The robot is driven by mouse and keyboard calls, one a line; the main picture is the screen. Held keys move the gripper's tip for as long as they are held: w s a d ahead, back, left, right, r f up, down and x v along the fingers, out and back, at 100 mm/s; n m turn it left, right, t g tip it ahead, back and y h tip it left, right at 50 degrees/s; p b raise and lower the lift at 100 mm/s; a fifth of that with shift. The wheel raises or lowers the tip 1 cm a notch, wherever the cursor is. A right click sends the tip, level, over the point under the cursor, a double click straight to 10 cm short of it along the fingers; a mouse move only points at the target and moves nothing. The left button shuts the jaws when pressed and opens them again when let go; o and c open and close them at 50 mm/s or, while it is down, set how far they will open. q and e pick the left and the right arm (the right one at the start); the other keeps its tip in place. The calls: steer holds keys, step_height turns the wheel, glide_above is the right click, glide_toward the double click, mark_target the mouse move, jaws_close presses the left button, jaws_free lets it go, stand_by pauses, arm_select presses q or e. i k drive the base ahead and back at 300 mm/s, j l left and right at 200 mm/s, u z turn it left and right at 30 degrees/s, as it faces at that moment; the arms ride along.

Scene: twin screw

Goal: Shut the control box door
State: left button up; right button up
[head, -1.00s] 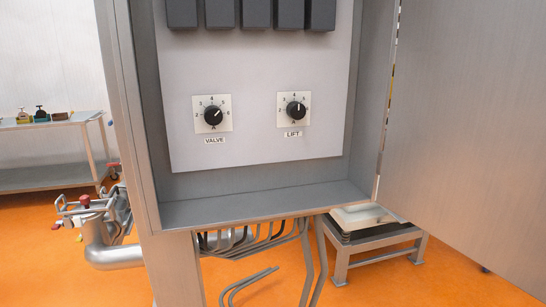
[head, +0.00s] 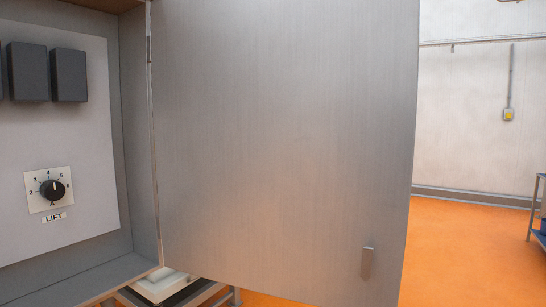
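The control box (head: 128,150) is at the left of the head view, with its front open. Its grey metal door (head: 280,140) stands swung out to the right, hinged along the box's right edge. A small handle (head: 367,263) sits low near the door's free edge. Inside the box, a LIFT dial (head: 52,190) is on the light panel, with dark blocks (head: 68,75) above it. The left part of the box is cut off by the picture edge. Neither of my grippers shows in this view.
A low metal stand with a pale top (head: 165,285) is partly hidden below the box and door. Orange floor (head: 460,250) is clear right of the door. A blue and grey cart (head: 540,215) shows at the right edge. A yellow wall switch (head: 508,114) is behind.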

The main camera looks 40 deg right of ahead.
mark_target(284, 131)
steer(key=k+u, duration=0.2)
steer(key=k, duration=0.4)
steer(key=u, duration=1.2)
steer(key=k+l, duration=0.1)
steer(key=l, duration=0.4)
steer(key=k+l, duration=0.1)
steer(key=l, duration=0.4)
steer(key=k+l, duration=0.15)
steer(key=l, duration=0.35)
steer(key=k+l+u, duration=0.1)
steer(key=l, duration=0.35)
steer(key=k+l, duration=0.1)
steer(key=l, duration=0.4)
steer(key=k+l, duration=0.15)
steer(key=l, duration=0.35)
steer(key=k+l, duration=0.1)
steer(key=l, duration=0.4)
steer(key=k+l, duration=0.15)
steer(key=l, duration=0.3)
steer(key=u, duration=0.05)
